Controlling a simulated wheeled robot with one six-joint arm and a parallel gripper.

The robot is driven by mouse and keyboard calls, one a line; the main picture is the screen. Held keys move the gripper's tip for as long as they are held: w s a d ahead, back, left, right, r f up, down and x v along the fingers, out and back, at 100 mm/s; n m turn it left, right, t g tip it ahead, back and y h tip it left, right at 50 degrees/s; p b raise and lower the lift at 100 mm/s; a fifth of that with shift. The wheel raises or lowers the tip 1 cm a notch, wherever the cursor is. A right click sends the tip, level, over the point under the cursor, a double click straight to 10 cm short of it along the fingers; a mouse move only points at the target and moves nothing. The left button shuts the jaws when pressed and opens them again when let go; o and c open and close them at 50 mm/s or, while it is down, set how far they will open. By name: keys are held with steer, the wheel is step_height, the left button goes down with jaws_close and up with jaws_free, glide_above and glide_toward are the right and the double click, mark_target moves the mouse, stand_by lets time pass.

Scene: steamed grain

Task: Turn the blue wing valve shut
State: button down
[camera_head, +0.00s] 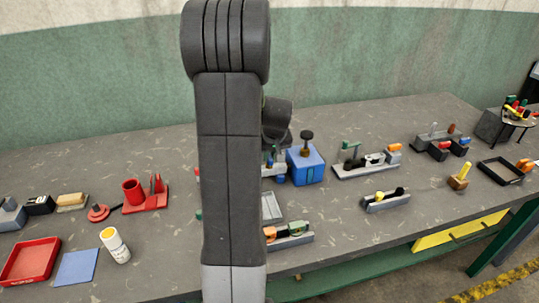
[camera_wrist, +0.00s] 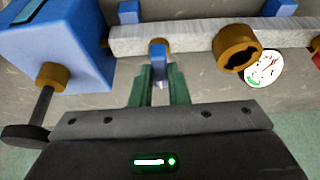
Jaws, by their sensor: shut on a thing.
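The blue wing valve (camera_wrist: 158,50) shows in the upper middle of the wrist view, with a brass-coloured part around it, at the side of a pale grey bar. My gripper (camera_wrist: 160,73) has two green fingers, which are closed on the small blue wing from both sides. The fingertips hide part of the wing, and I cannot tell its exact angle. In the head view my own arm covers the middle of the picture, and the valve and fingertips cannot be made out clearly there.
A blue box (camera_head: 305,167) with a black knob (camera_head: 307,137) stands close to the valve; it also fills the wrist view's upper left (camera_wrist: 80,30). A brass ring (camera_wrist: 237,48) and white dial (camera_wrist: 265,68) are right of the valve. A grey tray (camera_head: 271,207) lies nearer the front.

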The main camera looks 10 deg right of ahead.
steer(key=c, duration=1.4)
jaws_free()
steer(key=shift+r, duration=0.1)
steer(key=b+v, duration=0.1)
steer(key=v, duration=1.2)
steer(key=shift+r, duration=0.35)
steer(key=shift+s+f, duration=0.1)
steer(key=shift+f, duration=0.05)
steer(key=p+x, duration=0.1)
steer(key=x, duration=1.2)
steer(key=shift+f, duration=0.3)
